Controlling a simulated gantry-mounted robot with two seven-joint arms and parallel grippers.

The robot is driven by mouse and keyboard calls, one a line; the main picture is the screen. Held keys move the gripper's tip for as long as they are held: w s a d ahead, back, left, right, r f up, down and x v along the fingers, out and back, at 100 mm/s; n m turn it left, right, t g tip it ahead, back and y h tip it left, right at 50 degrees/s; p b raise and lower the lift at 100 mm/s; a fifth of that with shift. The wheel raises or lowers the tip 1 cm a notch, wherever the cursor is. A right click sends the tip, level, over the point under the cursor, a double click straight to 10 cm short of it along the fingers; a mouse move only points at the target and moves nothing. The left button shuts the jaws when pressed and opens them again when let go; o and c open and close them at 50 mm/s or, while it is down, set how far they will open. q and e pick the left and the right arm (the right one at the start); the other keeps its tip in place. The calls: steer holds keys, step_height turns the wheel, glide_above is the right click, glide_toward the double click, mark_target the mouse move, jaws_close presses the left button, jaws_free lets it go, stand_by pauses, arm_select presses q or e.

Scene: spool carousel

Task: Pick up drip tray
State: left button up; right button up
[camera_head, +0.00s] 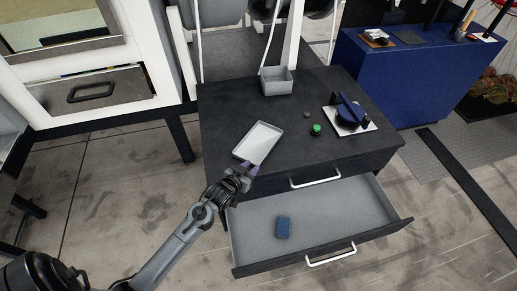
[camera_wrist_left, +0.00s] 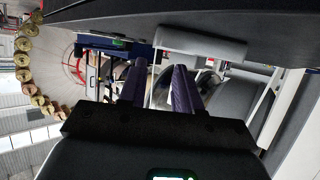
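The drip tray (camera_head: 258,141), a shallow white rectangular tray with a raised rim, lies on the dark cabinet top near its left front part. My left gripper (camera_head: 247,168), with purple fingers, is at the tray's near end, close to the cabinet's front edge; I cannot tell whether it touches the tray. In the left wrist view the two fingers (camera_wrist_left: 160,68) are apart with nothing clearly between them. A pale slab just beyond the fingertips looks like the tray (camera_wrist_left: 205,42). My right gripper is not in view.
A grey bin (camera_head: 277,82), a green-capped item (camera_head: 316,130) and a blue device on a white plate (camera_head: 349,113) stand on the cabinet top. A blue cabinet (camera_head: 400,90) stands at the right.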

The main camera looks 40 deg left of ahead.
mark_target(264, 158)
arm_select(q)
steer(key=b+x, duration=0.1)
steer(key=x, duration=0.3)
steer(key=shift+w, duration=0.3)
steer(key=shift+w+f+b, duration=0.3)
steer(key=shift+w+b, duration=0.05)
steer(key=shift+w, duration=0.2)
steer(key=shift+d+b+x, duration=0.15)
steer(key=shift+b+x, duration=0.2)
steer(key=shift+x, duration=0.65)
steer(key=shift+d+b+x, duration=0.1)
steer(key=shift+b+x, duration=0.25)
steer(key=shift+x, duration=0.6)
steer(key=shift+w+r, duration=0.1)
steer(key=shift+r, duration=0.05)
jaws_close()
steer(key=shift+r, duration=0.1)
